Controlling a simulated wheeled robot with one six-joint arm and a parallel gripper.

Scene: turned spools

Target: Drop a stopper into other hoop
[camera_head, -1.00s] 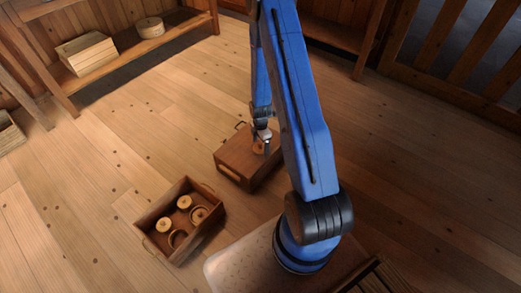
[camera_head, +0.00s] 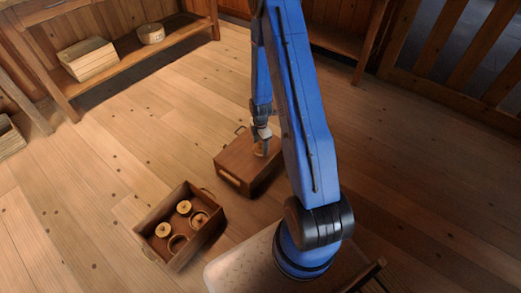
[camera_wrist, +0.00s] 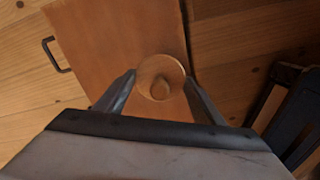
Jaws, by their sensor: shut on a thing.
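My gripper (camera_head: 262,141) is over the closed brown box and shut on a round, pale wooden stopper (camera_head: 260,153). In the wrist view the stopper (camera_wrist: 160,66) sits between the two fingertips, showing a round rim and a small knob in its middle. I cannot tell whether it touches the box top. To the left, an open wooden crate (camera_head: 153,215) holds two ring-like hoops: one at the right (camera_head: 191,220) and one at the front (camera_head: 172,241). The front hoop looks empty; whether the right one holds something is unclear. Two pale round pieces (camera_head: 163,230) (camera_head: 184,207) also lie in the crate.
The brown box (camera_head: 236,160) stands beside my base, with a handle (camera_wrist: 50,55) in the wrist view. Floor is clear around the crate. A low shelf (camera_head: 135,60) at the back left bears a pale wooden box (camera_head: 88,60) and a round tub (camera_head: 151,33).

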